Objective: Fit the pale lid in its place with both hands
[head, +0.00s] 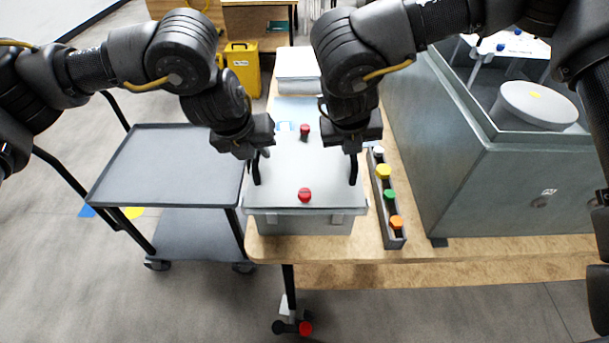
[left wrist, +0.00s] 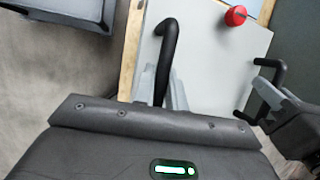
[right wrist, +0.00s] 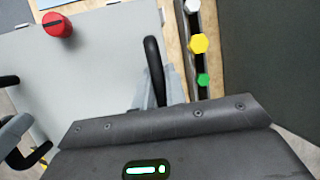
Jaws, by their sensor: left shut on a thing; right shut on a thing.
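The pale lid (head: 304,165) is a flat light-grey plate with two red knobs (head: 305,195) and a black handle at each side. It lies over a grey box (head: 303,224) at the table's front edge; I cannot tell whether it is seated or slightly above. My left gripper (head: 258,163) is shut on the left handle (left wrist: 166,45), and my right gripper (head: 352,163) is shut on the right handle (right wrist: 153,60). The lid also shows in the left wrist view (left wrist: 210,65) and right wrist view (right wrist: 100,70).
A narrow rack (head: 396,242) with coloured caps stands on the table (head: 420,262) just right of the box. A large grey-green machine (head: 500,180) stands farther right. A dark trolley (head: 165,170) is at the left. White stacked items (head: 297,64) lie behind the lid.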

